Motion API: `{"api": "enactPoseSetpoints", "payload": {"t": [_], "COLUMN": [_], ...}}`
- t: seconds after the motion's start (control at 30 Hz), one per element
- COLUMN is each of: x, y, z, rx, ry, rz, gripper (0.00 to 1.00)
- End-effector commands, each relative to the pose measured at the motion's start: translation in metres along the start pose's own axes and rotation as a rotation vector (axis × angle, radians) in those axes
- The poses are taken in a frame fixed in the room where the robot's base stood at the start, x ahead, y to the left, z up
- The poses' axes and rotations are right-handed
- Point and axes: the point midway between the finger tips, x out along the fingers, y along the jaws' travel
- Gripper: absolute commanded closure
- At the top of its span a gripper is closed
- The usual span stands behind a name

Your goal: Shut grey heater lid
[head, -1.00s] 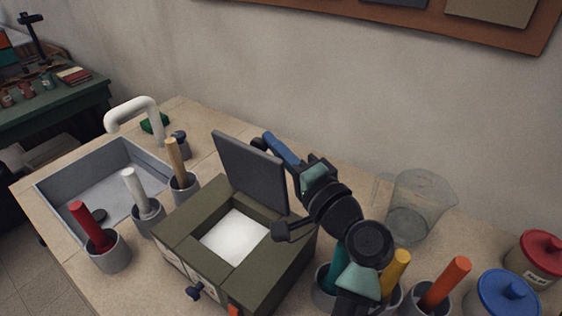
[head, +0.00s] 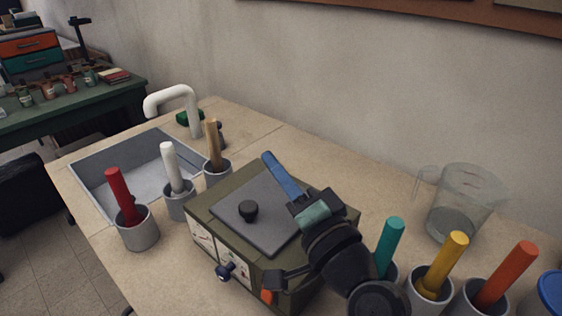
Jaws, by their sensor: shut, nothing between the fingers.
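The grey heater lid (head: 265,226) lies flat over the top of the olive heater box (head: 203,212), with its black knob (head: 248,210) facing up. The white inside of the heater is covered. My gripper (head: 270,160) is shut and empty, with its blue fingers pointing away toward the wall. The fingers are over the far edge of the lid; I cannot tell whether they touch it. My arm hides the right side of the heater.
Pots with red (head: 120,190), white (head: 171,165) and tan (head: 213,142) rods stand left of the heater, by the sink (head: 130,165). Teal, yellow and orange (head: 507,270) rods stand in pots at right. A clear jug (head: 462,200) stands behind them.

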Motion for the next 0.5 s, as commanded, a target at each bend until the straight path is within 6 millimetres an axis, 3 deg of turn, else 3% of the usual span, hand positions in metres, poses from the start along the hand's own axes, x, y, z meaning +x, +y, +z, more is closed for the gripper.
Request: {"api": "enactPoseSetpoints", "payload": {"t": [0.5], "x": [-0.0044], "y": [0.0107], "z": [0.0116], "rx": [0.0], "ry": [-0.001], "rz": [0.0], "gripper": [1.0]}}
